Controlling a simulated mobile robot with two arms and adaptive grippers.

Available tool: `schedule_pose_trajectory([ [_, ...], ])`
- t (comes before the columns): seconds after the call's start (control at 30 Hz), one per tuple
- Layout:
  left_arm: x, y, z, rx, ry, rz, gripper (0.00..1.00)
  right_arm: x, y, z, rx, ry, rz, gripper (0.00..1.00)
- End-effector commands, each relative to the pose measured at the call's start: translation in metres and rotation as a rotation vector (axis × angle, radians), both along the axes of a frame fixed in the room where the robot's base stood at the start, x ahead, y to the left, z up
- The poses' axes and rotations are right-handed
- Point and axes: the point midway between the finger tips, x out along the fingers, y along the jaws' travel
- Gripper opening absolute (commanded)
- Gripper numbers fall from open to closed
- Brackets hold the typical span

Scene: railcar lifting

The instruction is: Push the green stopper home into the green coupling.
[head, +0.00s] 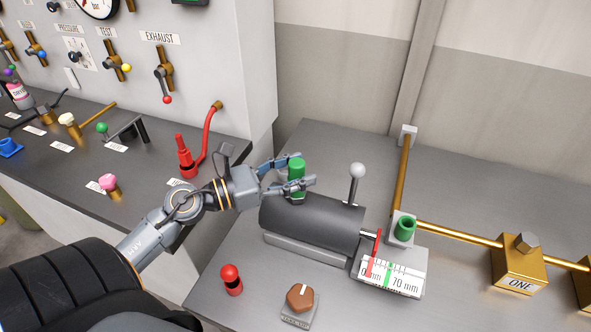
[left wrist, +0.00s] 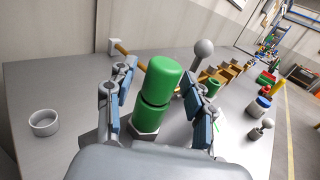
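The green stopper (head: 296,170) stands upright on top of a dark grey cylinder (head: 310,222). In the left wrist view the stopper (left wrist: 160,80) has a dark groove around its middle and a grey hexagonal base (left wrist: 144,136) under it. My left gripper (head: 298,170) is open, with a finger on either side of the stopper; gaps show between the blue pads and the green surface. The green coupling (head: 405,229), an open upright tube, sits in a white block to the right of the cylinder. My right gripper is not in view.
A ball-topped lever (head: 357,175) rises beside the stopper. A gauge plate (head: 390,272) with red and green marks lies in front of the coupling. Brass pipes (head: 458,234) run right and back. A red knob (head: 231,279) and a brown knob (head: 300,297) stand in front.

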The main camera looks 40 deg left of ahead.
Motion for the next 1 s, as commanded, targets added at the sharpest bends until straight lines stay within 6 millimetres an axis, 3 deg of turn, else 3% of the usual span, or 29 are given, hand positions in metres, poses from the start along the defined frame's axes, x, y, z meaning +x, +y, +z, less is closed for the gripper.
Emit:
schedule_pose_trajectory([
  [0.37, -0.005, 0.004, -0.001, -0.002, 0.003, 0.002, 0.56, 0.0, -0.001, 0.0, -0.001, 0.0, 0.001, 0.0],
  [0.8, -0.077, 0.048, -0.001, -0.002, 0.004, 0.004, 0.56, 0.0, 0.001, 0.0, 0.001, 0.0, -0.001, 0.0],
  [1.0, -0.098, 0.06, 0.0, -0.002, 0.001, 0.001, 0.56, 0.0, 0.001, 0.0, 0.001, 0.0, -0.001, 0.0],
])
